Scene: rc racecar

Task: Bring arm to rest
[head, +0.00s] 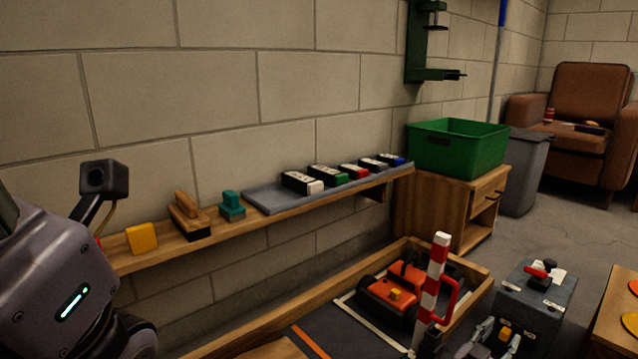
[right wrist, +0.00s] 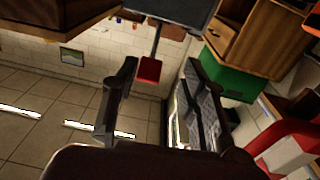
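My right gripper (head: 492,340) is at the bottom right of the head view, in front of the grey box with a red switch (head: 540,290). In the right wrist view, its two dark fingers (right wrist: 162,105) are spread wide with nothing held between them. A small red piece (right wrist: 149,70) shows beyond the fingers. My left arm (head: 60,280) fills the lower left of the head view, close to the wooden shelf. Its fingertips are out of the picture.
A shelf (head: 255,228) along the wall bears several coloured blocks. Below, an orange racecar (head: 388,298) sits in a wood-framed pit beside a red-and-white striped post (head: 432,285). A green bin (head: 458,150) stands on a wooden cabinet (head: 440,210). Open floor (head: 575,235) lies at right.

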